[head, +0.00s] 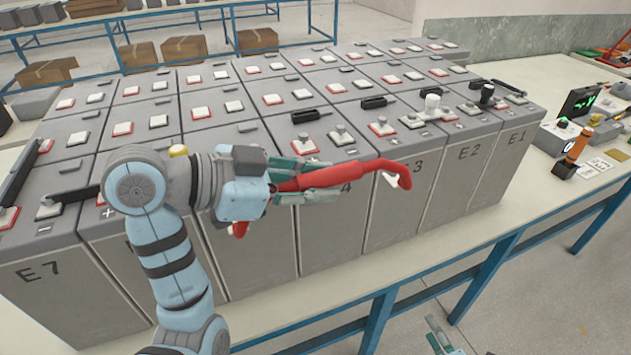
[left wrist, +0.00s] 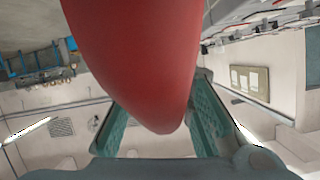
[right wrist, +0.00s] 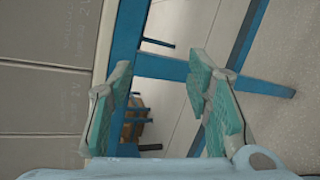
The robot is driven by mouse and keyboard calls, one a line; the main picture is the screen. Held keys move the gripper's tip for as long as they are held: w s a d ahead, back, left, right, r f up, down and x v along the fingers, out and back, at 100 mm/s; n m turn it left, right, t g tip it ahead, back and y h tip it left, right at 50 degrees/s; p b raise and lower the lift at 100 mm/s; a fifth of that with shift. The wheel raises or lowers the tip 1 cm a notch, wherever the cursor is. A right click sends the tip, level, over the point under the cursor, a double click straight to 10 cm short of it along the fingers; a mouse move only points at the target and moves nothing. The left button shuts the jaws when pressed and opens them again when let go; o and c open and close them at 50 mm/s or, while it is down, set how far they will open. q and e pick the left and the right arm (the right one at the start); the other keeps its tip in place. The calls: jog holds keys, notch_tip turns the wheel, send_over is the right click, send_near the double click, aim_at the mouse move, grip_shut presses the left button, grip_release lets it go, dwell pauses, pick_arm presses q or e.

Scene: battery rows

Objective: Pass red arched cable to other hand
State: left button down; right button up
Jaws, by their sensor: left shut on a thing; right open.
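The red arched cable (head: 345,177) is held by my left gripper (head: 310,182) in front of the battery rows, near the battery marked 4. Its right end curves down to a pale tip, and another red part shows below my left wrist. In the left wrist view the red cable (left wrist: 140,60) fills the space between the teal fingers. My right gripper is mostly out of the head view; only a fingertip (head: 440,338) shows at the bottom edge. In the right wrist view my right gripper (right wrist: 160,95) is open and empty, with floor and the blue table frame beyond it.
Rows of grey batteries (head: 250,240) with labels such as E7, E2 and E1 cover the table (head: 420,262). Black links and a white-knobbed piece sit on their tops. An orange-handled tool (head: 577,147) and a meter (head: 578,103) stand at the right.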

jog(key=s+a+f+m+g+h, duration=0.2)
jog(key=s+f+m+g, duration=0.4)
jog(key=s+f+m, duration=0.65)
jog(key=s+f+m+g, duration=0.3)
jog(key=s+f+m, duration=0.2)
jog(key=s, duration=0.5)
jog(key=s+a+f+m+g, duration=0.1)
jog(key=s+f+m+g, duration=0.2)
jog(key=s, duration=0.8)
notch_tip(320, 180, down, 2)
jog(key=m, duration=0.3)
jog(key=shift+s+g+h, duration=0.25)
jog(key=shift+g+h, duration=0.15)
